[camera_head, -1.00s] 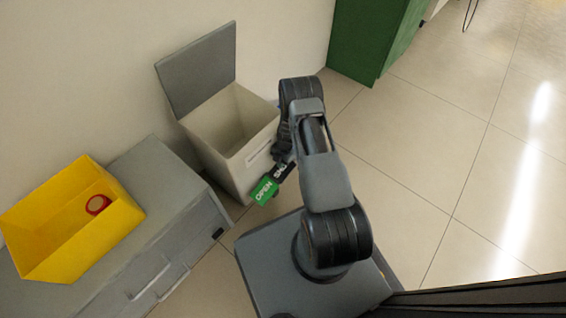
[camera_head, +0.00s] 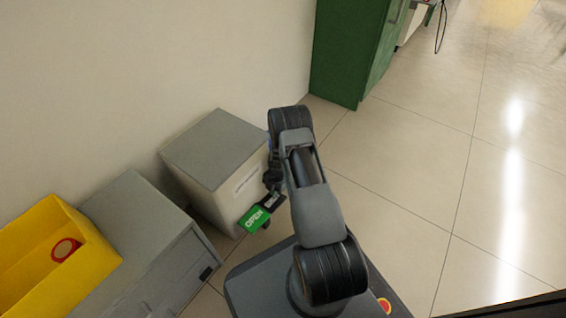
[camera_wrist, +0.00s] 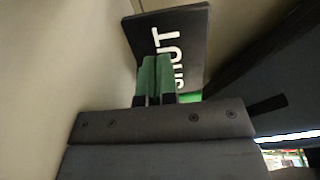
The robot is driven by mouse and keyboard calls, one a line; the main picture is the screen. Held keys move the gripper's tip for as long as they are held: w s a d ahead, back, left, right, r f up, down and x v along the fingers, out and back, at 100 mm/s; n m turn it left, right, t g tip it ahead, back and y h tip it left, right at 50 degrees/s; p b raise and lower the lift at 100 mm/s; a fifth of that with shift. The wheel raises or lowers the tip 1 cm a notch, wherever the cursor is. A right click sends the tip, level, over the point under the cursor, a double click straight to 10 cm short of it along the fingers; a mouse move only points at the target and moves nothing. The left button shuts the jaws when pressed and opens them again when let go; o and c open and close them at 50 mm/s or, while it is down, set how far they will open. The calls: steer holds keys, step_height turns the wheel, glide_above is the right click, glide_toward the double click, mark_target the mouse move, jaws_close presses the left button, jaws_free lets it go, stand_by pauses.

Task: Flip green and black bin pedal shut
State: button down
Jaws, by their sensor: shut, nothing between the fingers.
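The bin (camera_head: 215,190) is a pale box with a grey lid (camera_head: 214,147), which lies down flat over its top. Its pedal is low on the front side, with a green half marked OPEN (camera_head: 255,218) and a black half marked SHUT (camera_head: 273,201). In the wrist view the black SHUT half (camera_wrist: 190,40) fills the upper middle, and a strip of green shows below it. My gripper (camera_wrist: 157,62) is shut and empty, its fingertips at or just in front of the SHUT half. I cannot tell whether they touch it. In the head view my arm hides most of the gripper.
A grey cabinet (camera_head: 140,235) stands left of the bin, with a yellow box (camera_head: 95,250) on it holding a red roll (camera_head: 66,250). A green cabinet (camera_head: 340,55) stands at the back. The tiled floor (camera_head: 410,170) to the right is clear.

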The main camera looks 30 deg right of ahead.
steer(key=w+d+r+p, duration=0.2)
steer(key=d+r, duration=0.3)
steer(key=r, duration=0.4)
steer(key=w+d+r+p, duration=0.3)
steer(key=d+r+p, duration=0.2)
steer(key=r, duration=0.4)
steer(key=shift+w+d+r, duration=0.15)
steer(key=shift+d+r, duration=0.25)
steer(key=shift+d, duration=0.4)
